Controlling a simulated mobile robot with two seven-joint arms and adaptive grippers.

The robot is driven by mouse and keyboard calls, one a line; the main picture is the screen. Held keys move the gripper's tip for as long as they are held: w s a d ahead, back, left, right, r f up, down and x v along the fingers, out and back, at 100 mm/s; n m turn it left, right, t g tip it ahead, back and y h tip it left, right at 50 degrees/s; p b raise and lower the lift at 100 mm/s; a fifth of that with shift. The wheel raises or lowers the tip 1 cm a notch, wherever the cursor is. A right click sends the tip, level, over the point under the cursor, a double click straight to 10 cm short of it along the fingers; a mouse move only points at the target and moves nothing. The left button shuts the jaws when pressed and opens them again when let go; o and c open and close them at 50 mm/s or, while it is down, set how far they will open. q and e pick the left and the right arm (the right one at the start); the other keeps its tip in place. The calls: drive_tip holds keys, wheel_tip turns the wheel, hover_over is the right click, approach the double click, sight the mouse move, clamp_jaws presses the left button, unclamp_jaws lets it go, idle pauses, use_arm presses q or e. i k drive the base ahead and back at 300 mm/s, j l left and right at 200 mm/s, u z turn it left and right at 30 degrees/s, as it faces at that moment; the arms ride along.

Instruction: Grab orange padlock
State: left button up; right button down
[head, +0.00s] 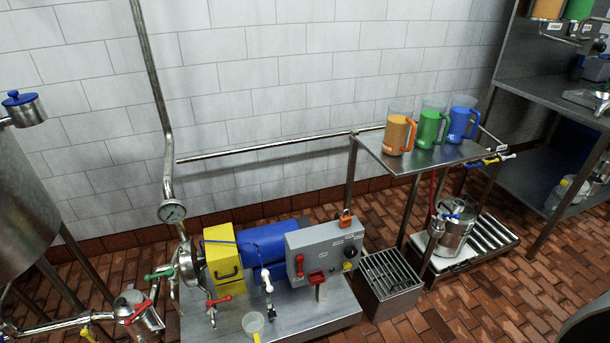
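The orange padlock (346,220) is small and sits at the top edge of the grey control box (313,245), towards its right side. Its dark shackle shows above the orange body. I cannot tell whether it rests loose or hangs on something. Neither of my grippers is in view.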

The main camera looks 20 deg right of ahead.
sight(345, 221)
drive_tip(key=i+l, duration=0.1)
drive_tip(key=l, duration=0.85)
drive_tip(key=i+l, duration=0.15)
drive_tip(key=l, duration=0.35)
drive_tip(key=i+l, duration=0.1)
drive_tip(key=l, duration=0.85)
drive_tip(key=i+z, duration=0.05)
